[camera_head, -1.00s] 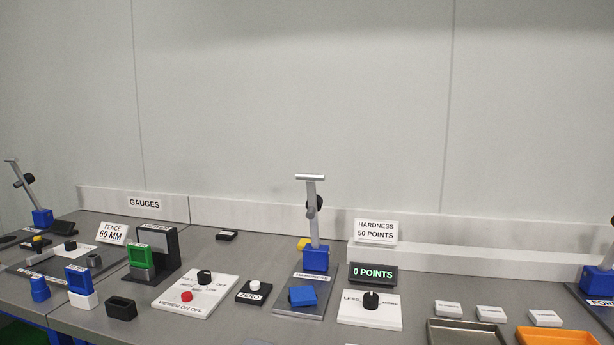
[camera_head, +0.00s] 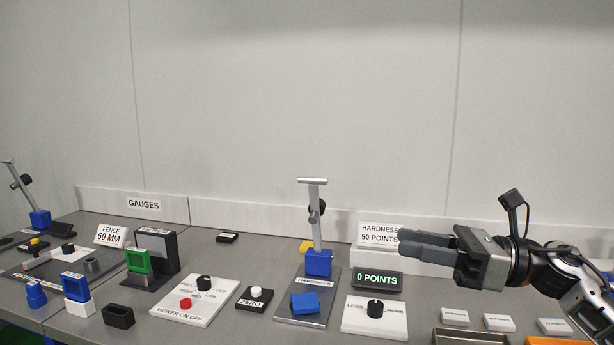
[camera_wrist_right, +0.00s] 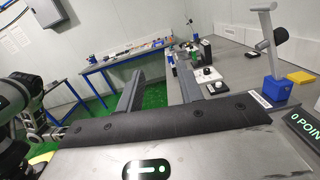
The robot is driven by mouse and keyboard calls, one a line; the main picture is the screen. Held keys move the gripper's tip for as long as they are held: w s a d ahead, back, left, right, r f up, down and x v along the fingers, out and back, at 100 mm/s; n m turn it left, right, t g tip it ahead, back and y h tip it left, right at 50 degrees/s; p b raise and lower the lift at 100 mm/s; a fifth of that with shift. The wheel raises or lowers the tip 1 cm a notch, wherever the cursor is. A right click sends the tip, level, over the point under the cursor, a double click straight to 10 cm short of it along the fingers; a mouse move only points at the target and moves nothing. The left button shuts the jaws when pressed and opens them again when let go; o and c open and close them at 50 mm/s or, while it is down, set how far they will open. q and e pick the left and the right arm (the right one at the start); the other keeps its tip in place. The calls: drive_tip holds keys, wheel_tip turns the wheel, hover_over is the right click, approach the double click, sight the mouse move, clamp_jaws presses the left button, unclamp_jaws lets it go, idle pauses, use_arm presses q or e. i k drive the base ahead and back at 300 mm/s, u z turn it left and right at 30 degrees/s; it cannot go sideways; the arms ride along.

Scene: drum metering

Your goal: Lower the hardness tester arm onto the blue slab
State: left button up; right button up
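The hardness tester arm (camera_head: 317,228) is a grey lever with a T-shaped top and a black knob. It stands raised, almost upright, on a blue block (camera_head: 318,263). The blue slab (camera_head: 305,303) lies on the grey tester plate in front of the block, with nothing on top of it. In the right wrist view the lever (camera_wrist_right: 267,35) stands at the right; I cannot make out the slab there. My right gripper (camera_head: 402,243) is open and empty, pointing left, to the right of the lever and apart from it.
A display (camera_head: 375,280) reading 0 POINTS and a white LESS/MORE dial panel (camera_head: 375,325) stand right of the tester. The HARDNESS 50 POINTS sign (camera_head: 380,235) is behind. A ZERO button box (camera_head: 254,299) stands to the left.

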sight(317, 206)
drive_tip(key=i, duration=0.85)
